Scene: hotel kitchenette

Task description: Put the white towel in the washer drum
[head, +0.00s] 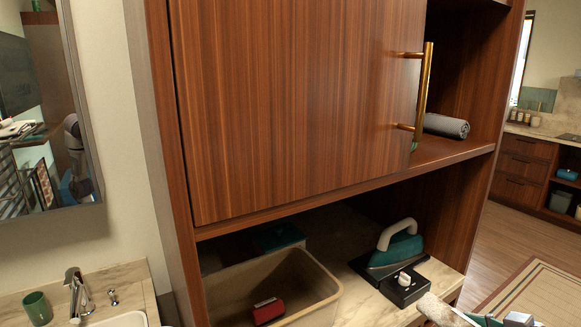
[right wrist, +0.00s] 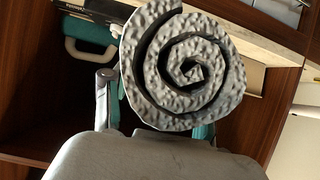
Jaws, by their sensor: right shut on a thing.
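A rolled white towel (right wrist: 185,68), greyish in this light, fills the middle of the right wrist view with its spiral end facing the camera. My right gripper (right wrist: 155,112) is shut on it, one finger showing at its left and teal parts on both sides. In the head view the towel's pale fluffy end (head: 437,309) shows at the bottom edge, in front of the counter, with part of my right gripper beside it. The washer and its drum are in neither view. My left gripper is not in view.
A tall wooden cabinet (head: 300,100) with a brass handle (head: 424,90) stands ahead. A grey rolled towel (head: 446,126) lies on its shelf. Below are a beige bin (head: 325,290) with a red item, and a teal iron (head: 398,250) on a dark base. Open floor (head: 515,240) lies right.

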